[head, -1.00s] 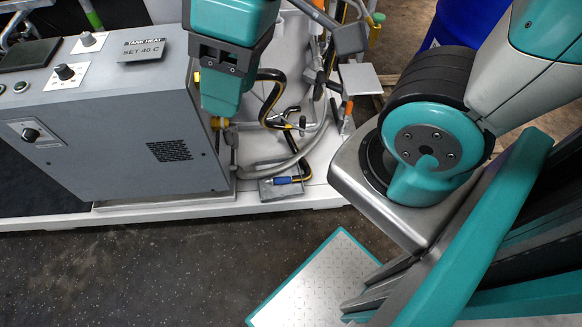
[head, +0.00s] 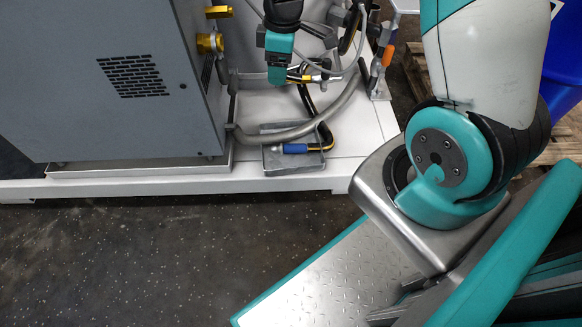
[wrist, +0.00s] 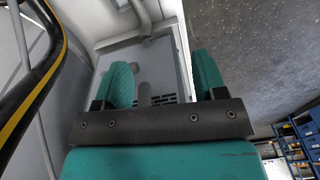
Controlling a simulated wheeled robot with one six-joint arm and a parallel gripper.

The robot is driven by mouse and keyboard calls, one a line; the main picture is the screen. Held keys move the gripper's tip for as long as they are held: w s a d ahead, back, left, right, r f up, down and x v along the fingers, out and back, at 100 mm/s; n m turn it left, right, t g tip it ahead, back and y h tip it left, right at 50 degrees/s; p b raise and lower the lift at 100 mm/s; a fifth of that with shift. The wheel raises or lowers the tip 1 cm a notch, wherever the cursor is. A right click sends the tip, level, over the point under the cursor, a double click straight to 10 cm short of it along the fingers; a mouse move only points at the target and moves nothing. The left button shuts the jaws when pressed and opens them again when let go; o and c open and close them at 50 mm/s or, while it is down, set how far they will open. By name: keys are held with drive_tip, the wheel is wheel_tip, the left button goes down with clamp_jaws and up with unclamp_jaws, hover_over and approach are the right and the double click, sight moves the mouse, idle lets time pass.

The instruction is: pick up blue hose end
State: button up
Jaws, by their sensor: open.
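The blue hose end (head: 296,148) lies low at the front of the machine, in or across a small grey metal tray (head: 275,163). A black hose with yellow marks (head: 327,133) runs from it and curves up to the back. My gripper (head: 280,76) is above and behind the blue end in the head view, well apart from it. In the wrist view my gripper (wrist: 165,78) is open, with nothing between its two teal fingers. The blue end does not show in the wrist view.
A grey cabinet (head: 110,110) with brass fittings (head: 210,42) stands left of the tray. A grey pipe (head: 285,135) curves close behind it. A yellow-striped black hose (wrist: 40,85) passes at the left of the wrist view. A blue drum (head: 562,80) stands at the right.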

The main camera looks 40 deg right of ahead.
drive_tip(key=n+h+b, duration=0.1)
drive_tip(key=b, duration=0.6)
approach(297, 146)
drive_tip(key=shift+g, duration=0.3)
drive_tip(key=f+b, duration=0.1)
drive_tip(key=b, duration=0.1)
drive_tip(key=f+b, duration=0.4)
drive_tip(key=b, duration=0.1)
drive_tip(key=shift+w+d, duration=0.3)
drive_tip(key=shift+w, duration=0.1)
drive_tip(key=f+b, duration=0.1)
drive_tip(key=f, duration=0.1)
drive_tip(key=f+b, duration=0.3)
drive_tip(key=f, duration=0.1)
drive_tip(key=shift+s+a+b, duration=0.25)
drive_tip(key=shift+a+b, duration=0.05)
drive_tip(key=shift+b, duration=0.1)
drive_tip(key=shift+r, duration=0.15)
clamp_jaws()
